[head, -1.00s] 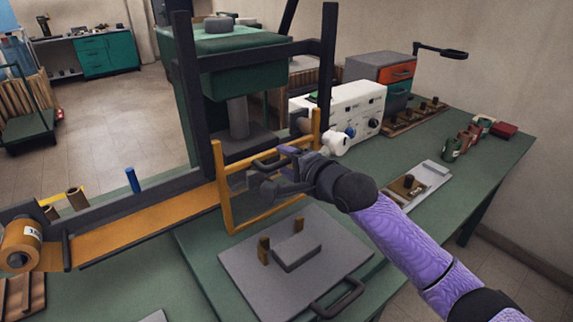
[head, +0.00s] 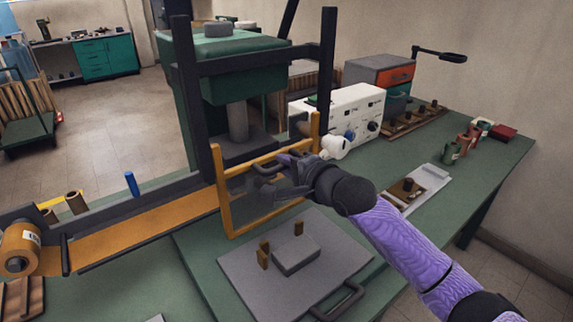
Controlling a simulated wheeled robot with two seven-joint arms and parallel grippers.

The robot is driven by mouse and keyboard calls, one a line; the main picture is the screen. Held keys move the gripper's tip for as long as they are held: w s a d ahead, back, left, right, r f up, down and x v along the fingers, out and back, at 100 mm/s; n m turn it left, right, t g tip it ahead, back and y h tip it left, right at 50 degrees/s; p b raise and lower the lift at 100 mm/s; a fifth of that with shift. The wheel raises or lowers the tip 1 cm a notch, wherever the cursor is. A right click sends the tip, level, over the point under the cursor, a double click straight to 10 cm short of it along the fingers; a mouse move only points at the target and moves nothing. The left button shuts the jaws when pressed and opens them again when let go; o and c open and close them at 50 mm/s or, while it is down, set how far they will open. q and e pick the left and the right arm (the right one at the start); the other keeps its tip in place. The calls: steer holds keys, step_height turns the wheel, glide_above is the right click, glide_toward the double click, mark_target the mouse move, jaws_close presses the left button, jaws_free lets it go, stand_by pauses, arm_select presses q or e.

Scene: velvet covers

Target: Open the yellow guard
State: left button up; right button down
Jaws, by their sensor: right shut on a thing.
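The yellow guard (head: 225,205) is an upright yellow frame with a see-through panel, standing in front of the green press between two dark posts. A dark handle (head: 264,170) shows on its upper part. My right gripper (head: 278,178), on the purple arm from the right, is shut on the handle; its fingertips are partly hidden against the dark panel. The guard's lower bar stands just above the bench, behind a grey plate. My left gripper is not in view.
The grey plate (head: 330,246) with a block, small brown posts and a handle lies in front of the guard. A roll of orange tape (head: 22,248) feeds a strip from the left. A white control box (head: 355,105) stands behind my right arm. Cans and trays sit at right.

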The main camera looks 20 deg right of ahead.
stand_by(0.8)
step_height(320, 180, up, 17)
steer(key=p, duration=1.9)
steer(key=shift+p, duration=0.35)
steer(key=c, duration=0.6)
jaws_free()
steer(key=shift+c, duration=0.2)
steer(key=v, duration=1)
steer(key=shift+p, duration=0.35)
